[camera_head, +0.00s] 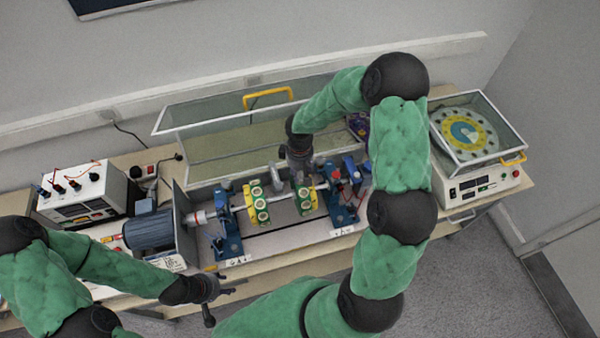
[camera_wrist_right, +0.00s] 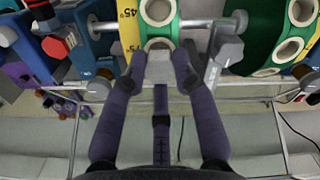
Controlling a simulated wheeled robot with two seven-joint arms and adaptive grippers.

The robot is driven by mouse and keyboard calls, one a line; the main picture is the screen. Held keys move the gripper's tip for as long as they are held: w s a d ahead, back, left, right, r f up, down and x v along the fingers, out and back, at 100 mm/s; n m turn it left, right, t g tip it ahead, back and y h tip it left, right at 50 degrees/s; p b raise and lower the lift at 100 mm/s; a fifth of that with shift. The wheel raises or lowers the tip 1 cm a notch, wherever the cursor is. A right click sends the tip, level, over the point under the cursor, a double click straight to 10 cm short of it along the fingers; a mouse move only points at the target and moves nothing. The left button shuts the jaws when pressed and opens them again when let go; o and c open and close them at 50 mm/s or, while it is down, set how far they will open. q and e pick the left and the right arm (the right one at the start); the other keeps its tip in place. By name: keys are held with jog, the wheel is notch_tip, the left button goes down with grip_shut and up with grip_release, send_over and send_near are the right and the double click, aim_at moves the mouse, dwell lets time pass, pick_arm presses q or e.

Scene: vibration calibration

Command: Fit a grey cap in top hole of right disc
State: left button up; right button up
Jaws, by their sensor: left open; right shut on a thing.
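The right disc (camera_head: 305,201), green with a yellow marked rim and cream-ringed holes, sits on the horizontal shaft. The left disc (camera_head: 257,207) is on the same shaft. My right gripper (camera_head: 298,178) is above the right disc. In the right wrist view its fingers (camera_wrist_right: 159,68) are shut on a grey cap (camera_wrist_right: 159,67). The cap is at a cream-ringed hole in the right disc (camera_wrist_right: 151,14) and partly covers it; I cannot tell whether it enters the hole. My left gripper (camera_head: 228,286) is open and empty in front of the bench.
The raised clear cover (camera_head: 215,125) with a yellow handle stands behind the shaft. Blue supports (camera_head: 228,238) flank the discs, with a motor (camera_head: 150,230) to the left. A white power unit (camera_head: 90,195) and a dial instrument (camera_head: 485,185) stand at the ends.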

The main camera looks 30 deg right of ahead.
jog(key=shift+f+b, duration=0.9)
dwell(0.9)
jog(key=o, duration=0.7)
jog(key=shift+o, duration=0.2)
jog(key=shift+r, duration=0.15)
notch_tip(320, 180, up, 12)
jog(key=shift+f, duration=0.2)
